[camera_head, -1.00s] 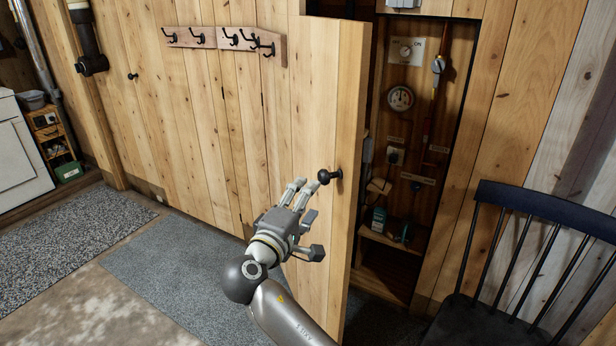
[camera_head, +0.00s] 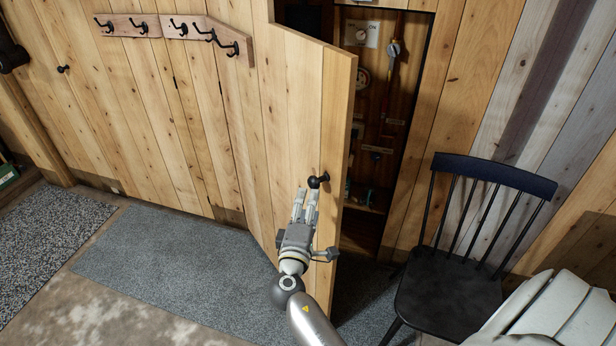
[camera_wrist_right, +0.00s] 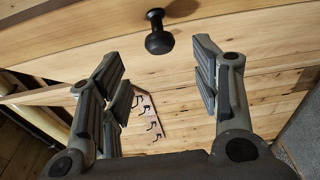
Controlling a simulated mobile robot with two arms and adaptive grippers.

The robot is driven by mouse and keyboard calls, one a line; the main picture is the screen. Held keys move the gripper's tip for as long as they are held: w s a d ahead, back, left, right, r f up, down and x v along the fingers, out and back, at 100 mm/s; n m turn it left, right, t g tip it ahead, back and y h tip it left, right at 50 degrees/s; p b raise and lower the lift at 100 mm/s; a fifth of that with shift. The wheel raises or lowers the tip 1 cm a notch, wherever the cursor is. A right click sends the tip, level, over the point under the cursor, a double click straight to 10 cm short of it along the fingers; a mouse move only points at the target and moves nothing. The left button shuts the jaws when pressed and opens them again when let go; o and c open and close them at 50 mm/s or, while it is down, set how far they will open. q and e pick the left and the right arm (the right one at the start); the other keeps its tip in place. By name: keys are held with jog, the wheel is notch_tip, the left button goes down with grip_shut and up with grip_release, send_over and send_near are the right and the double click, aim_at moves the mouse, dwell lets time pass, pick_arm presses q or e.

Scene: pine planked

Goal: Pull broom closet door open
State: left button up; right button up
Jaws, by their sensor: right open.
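The broom closet door (camera_head: 290,130) is pale pine planks and stands ajar, its free edge out from the frame. A black round knob (camera_head: 318,181) is on its front near that edge; the right wrist view shows the knob (camera_wrist_right: 159,35) too. My right gripper (camera_head: 307,192) is just below the knob in the head view, fingers pointing up at it. In the right wrist view the gripper (camera_wrist_right: 158,62) has its fingers spread wide, with the knob beyond the tips and between them, apparently not gripped. My left gripper is not in view.
The closet inside (camera_head: 380,130) is dark, with a switch panel and hanging tools. A black chair (camera_head: 450,290) stands right of the opening, with a white slatted object (camera_head: 550,315) nearer. A hook rack (camera_head: 180,30) is on the left wall. A grey rug (camera_head: 170,255) lies on open floor.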

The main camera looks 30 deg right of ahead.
aim_at(312, 188)
jog(key=p+x, duration=0.2)
jog(key=x, duration=0.7)
jog(key=shift+d+p, duration=0.1)
jog(key=shift+p, duration=0.2)
jog(key=shift+w, duration=0.1)
grip_shut()
